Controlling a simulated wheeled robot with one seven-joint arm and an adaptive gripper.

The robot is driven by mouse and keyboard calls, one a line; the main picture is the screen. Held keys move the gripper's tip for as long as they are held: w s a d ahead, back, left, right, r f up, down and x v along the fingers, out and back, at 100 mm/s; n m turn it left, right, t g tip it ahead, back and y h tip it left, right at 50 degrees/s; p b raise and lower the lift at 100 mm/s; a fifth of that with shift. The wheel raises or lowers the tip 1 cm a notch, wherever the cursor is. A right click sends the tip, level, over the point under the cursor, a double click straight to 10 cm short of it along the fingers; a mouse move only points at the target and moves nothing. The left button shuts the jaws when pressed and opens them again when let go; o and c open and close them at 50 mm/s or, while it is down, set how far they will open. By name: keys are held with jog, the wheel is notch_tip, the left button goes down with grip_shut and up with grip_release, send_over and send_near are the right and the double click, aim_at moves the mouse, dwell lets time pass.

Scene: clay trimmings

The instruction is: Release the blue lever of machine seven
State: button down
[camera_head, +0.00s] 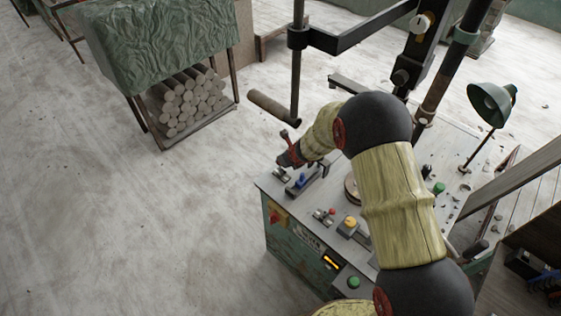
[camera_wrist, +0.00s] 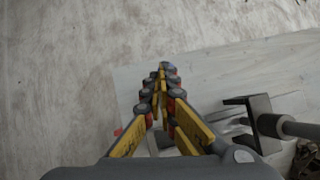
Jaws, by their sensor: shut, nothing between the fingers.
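The machine (camera_head: 290,245) is a green cabinet with a pale top and a label too small to read. A small blue lever (camera_head: 300,180) sits in a dark slotted mount near the left corner of that top. My gripper (camera_head: 284,161) is just above and behind the lever in the head view; I cannot tell whether they touch. In the wrist view my gripper (camera_wrist: 168,72) has its yellow fingers closed together with nothing between them, over the pale top near its edge. The blue lever is not clearly visible there.
Red and yellow buttons (camera_head: 350,222) and a green button (camera_head: 353,282) are on the top. A dark bracket with a grey rod (camera_wrist: 262,118) is right of the fingers. A post (camera_head: 297,70) and a green lamp (camera_head: 491,103) stand behind.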

jog(key=shift+r, duration=0.1)
jog(key=shift+r+p, duration=0.7)
jog(key=shift+d, duration=0.1)
